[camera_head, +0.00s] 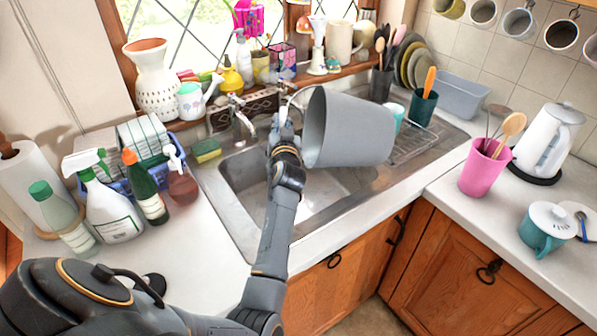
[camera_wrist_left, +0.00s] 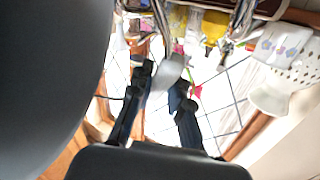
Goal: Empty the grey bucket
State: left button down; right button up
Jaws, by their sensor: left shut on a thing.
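The grey bucket (camera_head: 352,130) is tipped on its side in the air above the sink (camera_head: 310,190), its open mouth facing left. Its inside is mostly hidden, and I see nothing coming out. My left gripper (camera_head: 283,125) is at the left of the bucket's mouth, shut on a pale grip that appears to be the bucket's handle. In the left wrist view the fingers (camera_wrist_left: 160,88) stand around this grip (camera_wrist_left: 171,70), and the bucket's dark wall (camera_wrist_left: 50,85) fills the left side. My right gripper is not in view.
The faucet (camera_head: 240,115) stands behind the sink, near the gripper. A green sponge (camera_head: 206,150) lies on the left rim. Spray bottles (camera_head: 108,205) crowd the left counter. A teal cup (camera_head: 424,106) with utensils stands right of the bucket; a pink cup (camera_head: 482,168) is on the right counter.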

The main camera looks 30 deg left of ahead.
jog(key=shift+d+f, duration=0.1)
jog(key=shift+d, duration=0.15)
pick_arm(q)
jog(key=shift+s+a, duration=0.1)
jog(key=shift+a, duration=0.15)
jog(key=shift+s+a+f+n+b, duration=0.35)
jog(key=shift+s+f+n+b, duration=0.05)
jog(key=shift+f+b, duration=0.25)
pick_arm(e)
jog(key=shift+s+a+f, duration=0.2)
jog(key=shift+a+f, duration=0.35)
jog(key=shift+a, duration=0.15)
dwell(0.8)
